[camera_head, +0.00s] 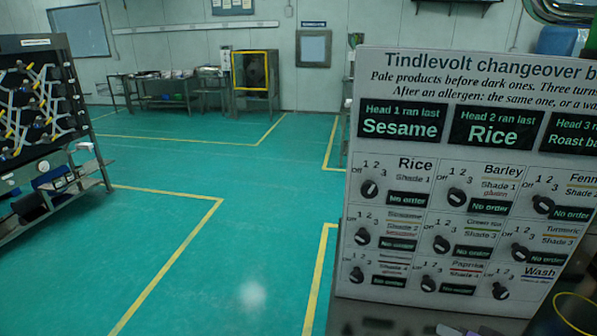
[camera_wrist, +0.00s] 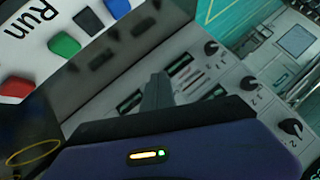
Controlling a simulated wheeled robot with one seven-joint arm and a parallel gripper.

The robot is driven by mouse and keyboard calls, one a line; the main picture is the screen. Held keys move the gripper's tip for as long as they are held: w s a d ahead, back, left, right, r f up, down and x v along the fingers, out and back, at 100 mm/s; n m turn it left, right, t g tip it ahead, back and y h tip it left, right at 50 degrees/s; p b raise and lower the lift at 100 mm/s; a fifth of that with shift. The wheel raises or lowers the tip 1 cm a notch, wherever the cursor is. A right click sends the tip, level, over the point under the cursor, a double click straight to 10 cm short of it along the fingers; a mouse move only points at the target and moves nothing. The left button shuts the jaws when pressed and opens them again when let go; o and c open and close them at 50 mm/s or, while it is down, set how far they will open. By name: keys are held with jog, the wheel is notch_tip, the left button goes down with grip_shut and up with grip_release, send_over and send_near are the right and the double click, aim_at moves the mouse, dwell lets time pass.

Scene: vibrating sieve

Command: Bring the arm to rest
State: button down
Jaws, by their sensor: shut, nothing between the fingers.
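My gripper (camera_wrist: 158,88) shows in the wrist view with its fingers together and nothing between them. It is in front of the changeover board, whose knobs and small display windows lie beyond the fingertips; I cannot tell the exact gap. In the head view the changeover board (camera_head: 440,150) stands at the right, with rows of black knobs, "No order" windows and head displays reading Sesame and Rice. My gripper is not visible in the head view.
A panel marked "Run" with a red button (camera_wrist: 16,87), a green button (camera_wrist: 63,45) and a blue button (camera_wrist: 117,8) is at the wrist view's upper left. A rack (camera_head: 45,130) stands at the head view's left. Open green floor (camera_head: 190,200) with yellow lines lies between.

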jog(key=s+r+n+t+h, duration=0.1)
jog(key=s+r+t+h, duration=0.35)
jog(key=s, duration=0.45)
jog(key=s+a+r+n+y, duration=0.1)
jog(key=s+a+n, duration=0.1)
jog(key=s+a, duration=0.6)
jog(key=s+a+r+n+y, duration=0.1)
jog(key=s+a, duration=0.7)
jog(key=s, duration=1.1)
jog(key=shift+a+r+n+y, duration=0.15)
jog(key=shift+r+n+y, duration=0.25)
jog(key=shift+n+y, duration=0.35)
